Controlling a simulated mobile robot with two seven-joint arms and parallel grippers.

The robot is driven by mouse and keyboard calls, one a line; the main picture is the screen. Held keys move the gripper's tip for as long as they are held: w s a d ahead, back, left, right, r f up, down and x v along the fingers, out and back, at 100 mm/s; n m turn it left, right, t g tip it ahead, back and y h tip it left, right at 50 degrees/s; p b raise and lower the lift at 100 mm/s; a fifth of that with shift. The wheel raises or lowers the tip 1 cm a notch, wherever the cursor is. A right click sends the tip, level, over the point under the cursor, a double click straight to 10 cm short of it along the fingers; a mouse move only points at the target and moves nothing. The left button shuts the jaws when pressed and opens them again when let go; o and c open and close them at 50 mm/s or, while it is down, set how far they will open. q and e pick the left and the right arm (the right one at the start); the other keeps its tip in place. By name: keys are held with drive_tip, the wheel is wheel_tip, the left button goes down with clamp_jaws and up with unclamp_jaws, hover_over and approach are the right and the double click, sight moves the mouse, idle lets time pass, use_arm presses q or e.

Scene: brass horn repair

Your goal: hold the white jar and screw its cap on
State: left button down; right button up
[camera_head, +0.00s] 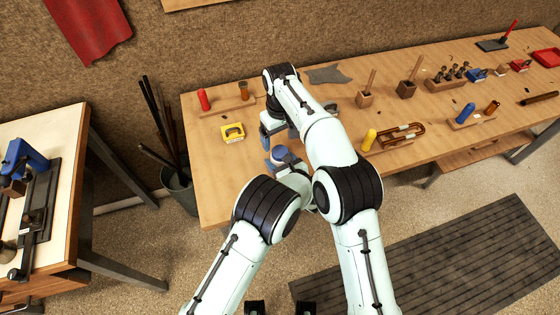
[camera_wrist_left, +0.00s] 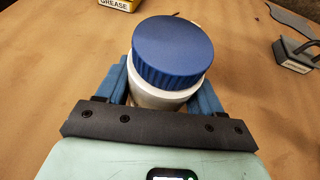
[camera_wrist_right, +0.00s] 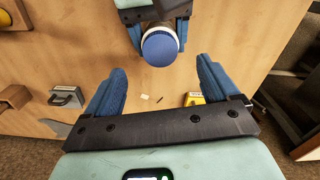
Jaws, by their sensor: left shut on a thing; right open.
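The white jar (camera_wrist_left: 160,97) stands between the blue fingers of my left gripper (camera_wrist_left: 160,88), which is shut on its sides. The ribbed blue cap (camera_wrist_left: 172,50) sits on top of the jar; I cannot tell how tightly it is seated. The cap also shows in the head view (camera_head: 280,153) and in the right wrist view (camera_wrist_right: 160,47), where it hides most of the jar. My right gripper (camera_wrist_right: 160,82) is open and empty. Its fingers are apart from the cap, which lies beyond their tips in its wrist view. In the head view my right gripper (camera_head: 283,131) is just behind the cap.
A yellow grease tin (camera_head: 232,132) stands left of the grippers on the wooden bench (camera_head: 215,185). A red-handled piece (camera_head: 203,99) is behind it. A yellow-handled tool (camera_head: 369,139) and wooden blocks lie to the right. A grey block with a handle (camera_wrist_left: 297,55) is nearby.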

wheel_tip(320, 180, up, 6)
drive_tip(key=shift+f, duration=0.1)
use_arm(q)
drive_tip(key=shift+c, duration=0.4)
unclamp_jaws()
drive_tip(key=shift+r, duration=0.1)
